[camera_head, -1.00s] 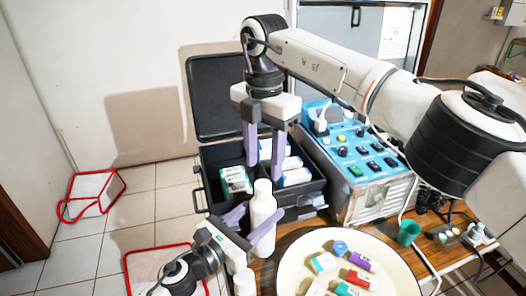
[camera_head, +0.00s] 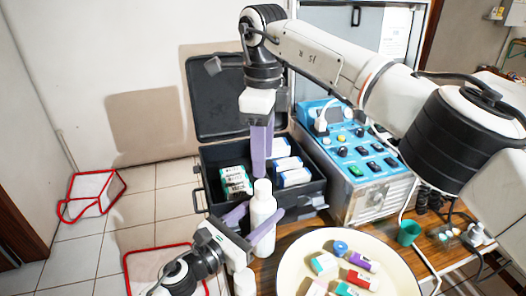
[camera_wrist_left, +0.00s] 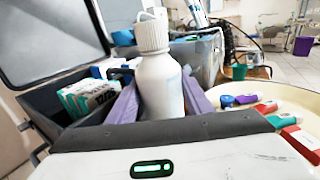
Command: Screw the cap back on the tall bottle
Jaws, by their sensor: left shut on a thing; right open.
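The tall white bottle (camera_head: 263,226) stands upright on the table in the head view. Its white cap (camera_head: 262,187) sits on its top; in the left wrist view the ribbed cap (camera_wrist_left: 152,36) looks upright on the neck. I cannot tell how tight it is. My left gripper (camera_head: 252,219) is shut on the bottle's body, one purple finger on each side. My right gripper (camera_head: 263,174) points down just above the cap, its fingers nearly in line from the head camera. It is open, and nothing shows between the fingers.
An open black case (camera_head: 211,211) with several small boxes stands behind the bottle. A blue control unit (camera_head: 350,150) is at the right. A round cream tray (camera_head: 291,262) with small coloured items and a green cup (camera_head: 408,233) are to the right. Another white bottle (camera_head: 244,282) stands in front.

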